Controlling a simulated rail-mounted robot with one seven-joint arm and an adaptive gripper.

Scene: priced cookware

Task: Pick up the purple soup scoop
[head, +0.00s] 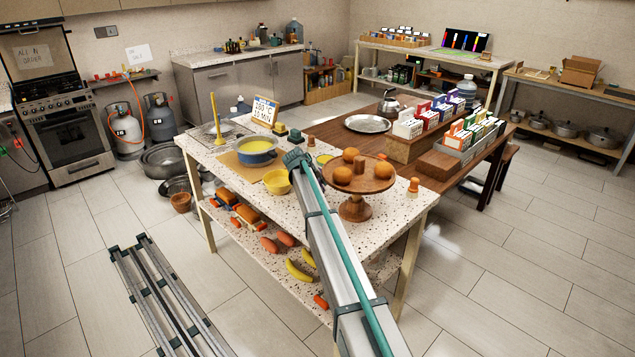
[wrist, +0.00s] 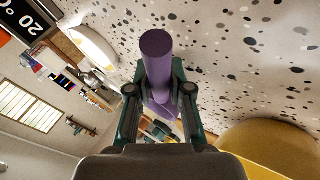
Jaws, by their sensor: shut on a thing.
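The purple soup scoop (wrist: 158,65) shows in the wrist view as a purple cylindrical handle between my fingers, with more purple below it, partly hidden. My gripper (wrist: 159,95) is shut on it, one dark green finger on each side. In the head view my gripper (head: 296,158) is over the speckled counter, just right of the blue pot (head: 257,158) of yellow contents and near the yellow bowl (head: 277,187). I cannot make out the scoop in the head view; my arm and gripper may hide it.
A wooden stand (head: 357,205) with round orange-brown items is close right of my arm. A temperature sign (head: 265,110) stands behind the pot. A yellow upright utensil (head: 217,118) is at the left. In the wrist view a large yellow surface (wrist: 270,145) is close at lower right.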

